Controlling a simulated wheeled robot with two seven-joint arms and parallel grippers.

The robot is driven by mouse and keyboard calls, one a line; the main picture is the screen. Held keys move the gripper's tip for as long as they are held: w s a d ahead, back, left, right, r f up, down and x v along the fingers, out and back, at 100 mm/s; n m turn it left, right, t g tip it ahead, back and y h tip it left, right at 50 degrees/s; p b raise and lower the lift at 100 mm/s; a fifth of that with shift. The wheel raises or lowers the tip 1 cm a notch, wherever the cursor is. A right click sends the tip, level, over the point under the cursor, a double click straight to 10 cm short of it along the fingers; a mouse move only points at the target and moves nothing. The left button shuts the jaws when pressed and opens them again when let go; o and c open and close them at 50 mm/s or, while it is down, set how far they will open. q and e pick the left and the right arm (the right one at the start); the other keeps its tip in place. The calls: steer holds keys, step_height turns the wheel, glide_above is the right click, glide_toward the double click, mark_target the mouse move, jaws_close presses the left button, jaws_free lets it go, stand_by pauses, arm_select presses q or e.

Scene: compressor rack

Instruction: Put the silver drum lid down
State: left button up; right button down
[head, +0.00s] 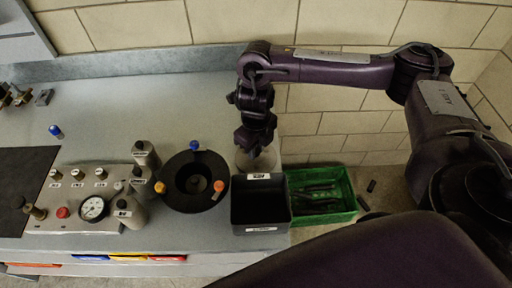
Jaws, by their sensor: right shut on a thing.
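My right gripper (256,146) points down at the right end of the bench, just behind a black bin. It is shut on a pale grey, round thing (243,163), which looks like the silver drum lid. The gripper hides much of it, and I cannot tell whether it touches the bench. To its left stands a round black drum (178,201) with a dark opening in its middle. Blue, yellow and orange knobs sit around the drum's rim. My left gripper is not in view.
The black bin (259,215) and a green crate (350,211) holding dark tools are at the right. Several grey bottles (133,208) and a gauge panel (70,222) stand left of the drum.

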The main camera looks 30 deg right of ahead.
steer(key=shift+f, duration=0.1)
steer(key=c, duration=1.3)
jaws_free()
steer(key=shift+o, duration=0.2)
steer(key=shift+r, duration=0.3)
step_height(320, 180, up, 12)
steer(key=p, duration=0.2)
steer(key=shift+f, duration=0.15)
steer(key=shift+s+f, duration=0.1)
